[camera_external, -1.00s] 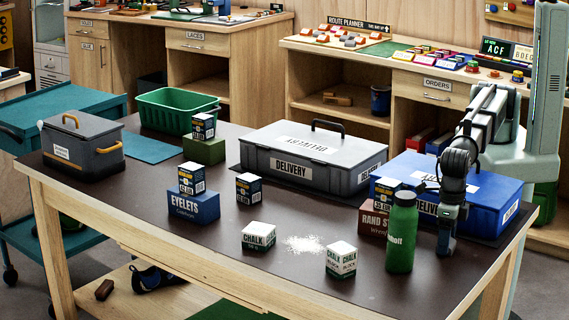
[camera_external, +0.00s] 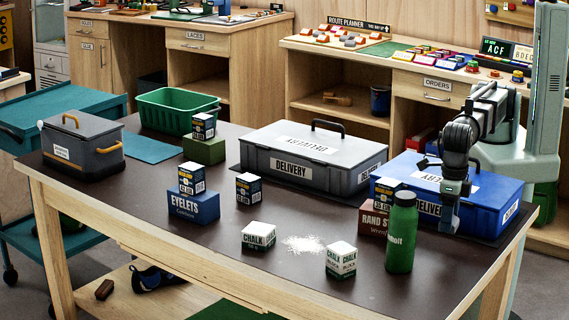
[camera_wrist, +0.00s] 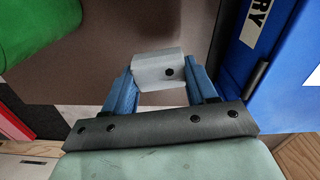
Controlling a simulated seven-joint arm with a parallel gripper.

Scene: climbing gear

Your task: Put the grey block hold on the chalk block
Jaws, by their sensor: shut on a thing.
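A light grey block hold (camera_wrist: 158,70) is clamped between the blue fingers of my gripper (camera_wrist: 160,88) in the wrist view. In the external view my gripper (camera_external: 447,215) is above the table's right side, behind the green bottle and in front of the blue case; the hold cannot be made out there. One white and green chalk block (camera_external: 341,259) stands upright left of the bottle. Another lower white and green block marked CHALK (camera_external: 258,236) sits further left. Both have bare tops and are apart from my gripper.
The green bottle (camera_external: 402,236) stands between my gripper and the chalk blocks. A brown box (camera_external: 374,221) with a small dark box on it is beside it. The blue case (camera_external: 487,190) and grey case (camera_external: 312,160) lie behind. Spilled chalk (camera_external: 304,244) lies between the blocks.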

